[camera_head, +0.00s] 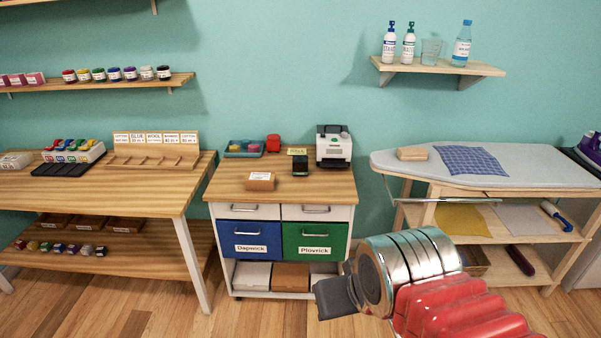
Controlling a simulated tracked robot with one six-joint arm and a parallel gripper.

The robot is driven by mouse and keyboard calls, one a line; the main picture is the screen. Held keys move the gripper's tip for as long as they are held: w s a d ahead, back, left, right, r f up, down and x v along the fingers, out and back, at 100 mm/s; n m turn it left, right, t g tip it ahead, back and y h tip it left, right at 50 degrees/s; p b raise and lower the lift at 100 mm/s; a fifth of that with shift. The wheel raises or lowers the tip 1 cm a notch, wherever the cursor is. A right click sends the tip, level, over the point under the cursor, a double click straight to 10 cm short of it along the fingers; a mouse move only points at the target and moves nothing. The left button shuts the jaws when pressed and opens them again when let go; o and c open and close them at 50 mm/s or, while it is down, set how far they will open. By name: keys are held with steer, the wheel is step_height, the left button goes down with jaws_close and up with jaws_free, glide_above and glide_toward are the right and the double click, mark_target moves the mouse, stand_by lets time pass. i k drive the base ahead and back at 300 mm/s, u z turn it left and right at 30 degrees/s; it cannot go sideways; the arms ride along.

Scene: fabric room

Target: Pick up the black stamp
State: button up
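A small black block-like thing (300,167), which looks like the black stamp, sits on the wooden top of the cabinet (230,187). It stands just left of a white and black machine (333,150), in front of a small yellow label (297,151). Its fine shape is too small to tell. My gripper (333,299) shows as a dark grey end on the silver and red arm, at the bottom right. It is in front of the cabinet's lower right side, well apart from the black thing. Its fingers cannot be told apart.
A wooden block with a white label (261,181) lies near the cabinet's front edge. A blue-green tray (244,149) and a red item (273,143) are at the back. Tables stand left; an ironing board (520,166) stands right. Bare wood surrounds the labelled block.

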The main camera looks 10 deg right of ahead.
mark_target(299, 163)
steer(key=u, duration=0.25)
steer(key=i, duration=0.5)
steer(key=u, duration=0.6)
steer(key=i, duration=1.65)
steer(key=z, duration=0.35)
